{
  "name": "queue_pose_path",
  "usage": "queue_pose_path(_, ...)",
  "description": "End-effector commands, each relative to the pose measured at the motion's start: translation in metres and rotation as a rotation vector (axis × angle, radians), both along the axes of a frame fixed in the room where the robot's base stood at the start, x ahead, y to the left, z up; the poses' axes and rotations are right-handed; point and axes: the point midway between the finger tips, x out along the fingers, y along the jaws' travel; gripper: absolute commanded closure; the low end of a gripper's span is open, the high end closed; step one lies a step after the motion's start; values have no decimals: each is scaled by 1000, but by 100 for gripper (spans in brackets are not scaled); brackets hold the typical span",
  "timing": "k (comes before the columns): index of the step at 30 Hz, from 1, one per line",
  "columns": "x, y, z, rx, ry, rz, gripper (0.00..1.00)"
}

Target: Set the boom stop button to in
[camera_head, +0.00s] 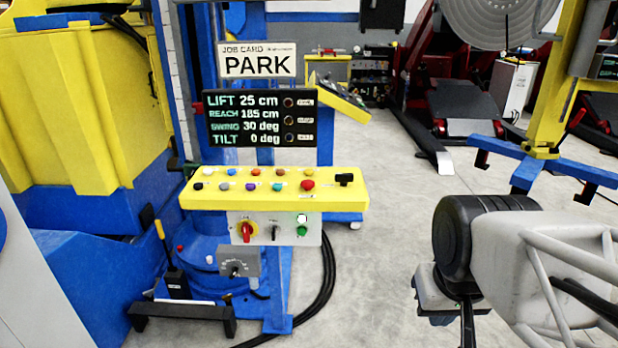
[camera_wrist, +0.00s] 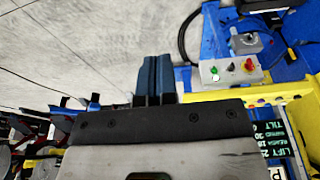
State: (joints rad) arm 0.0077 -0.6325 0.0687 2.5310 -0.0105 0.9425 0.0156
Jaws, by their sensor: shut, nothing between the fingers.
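A yellow control panel (camera_head: 230,199) stands left of centre in the head view, with two rows of coloured buttons. A large red button (camera_head: 307,185) sits at the right of its lower row; the labels are too small to read, so I cannot tell which is the boom stop or whether it is in. My gripper (camera_wrist: 155,62) is shut and empty over bare floor in the wrist view, apart from the panel. The yellow panel edge (camera_wrist: 220,95) is to its right there, partly hidden by my gripper body.
Below the panel is a grey box with a red rotary switch (camera_head: 244,231), a black selector (camera_head: 274,233) and a green button (camera_head: 302,230). A display (camera_head: 260,118) reads lift, reach, swing and tilt, under a PARK card (camera_head: 258,65). Black hose (camera_head: 328,285) lies on the floor.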

Motion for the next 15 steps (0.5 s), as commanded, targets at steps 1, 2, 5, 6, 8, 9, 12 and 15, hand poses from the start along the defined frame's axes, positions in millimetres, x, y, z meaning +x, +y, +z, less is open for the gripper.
queue_pose_path(1, 2, 0, 1, -1, 1, 3, 100)
queue_pose_path(2, 3, 0, 2, -2, 1, 7, 100)
queue_pose_path(5, 10, 1, 6, -5, 3, 27, 100)
queue_pose_path(6, 14, 2, 9, -8, 5, 40, 100)
queue_pose_path(8, 22, 3, 13, -13, 10, 63, 100)
queue_pose_path(9, 28, 4, 17, -16, 12, 82, 100)
queue_pose_path(12, 47, 8, 27, -27, 18, 138, 100)
queue_pose_path(15, 70, 12, 39, -40, 26, 204, 100)
